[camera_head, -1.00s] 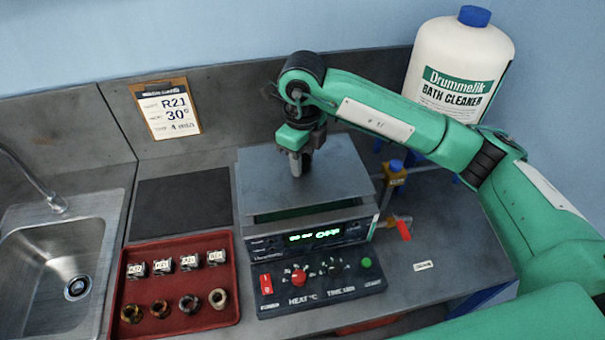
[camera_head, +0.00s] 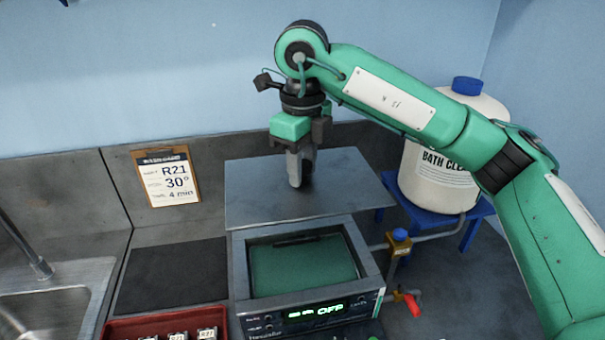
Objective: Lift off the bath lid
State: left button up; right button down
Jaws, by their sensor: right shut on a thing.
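The bath lid (camera_head: 345,190) is a flat grey metal plate, held up above and behind the bath. My right gripper (camera_head: 300,170) is shut on the lid's handle, which is mostly hidden between the fingers. The bath (camera_head: 240,270) is a metal box with an open top and green liquid (camera_head: 300,268) inside. Its front display reads OFF. The lid looks roughly level and clear of the bath's rim. My left gripper is not in view.
A dark mat (camera_head: 170,275) lies empty left of the bath. A red tray (camera_head: 130,328) with small labelled blocks is at the front left, beside the sink (camera_head: 50,290). A bath cleaner jug (camera_head: 420,175) stands on a blue stand at right. A red-handled tap (camera_head: 412,303) sits right of the bath.

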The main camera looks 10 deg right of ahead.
jog(key=shift+r+p, duration=0.85)
jog(key=shift+r, duration=0.85)
jog(key=shift+f, duration=0.1)
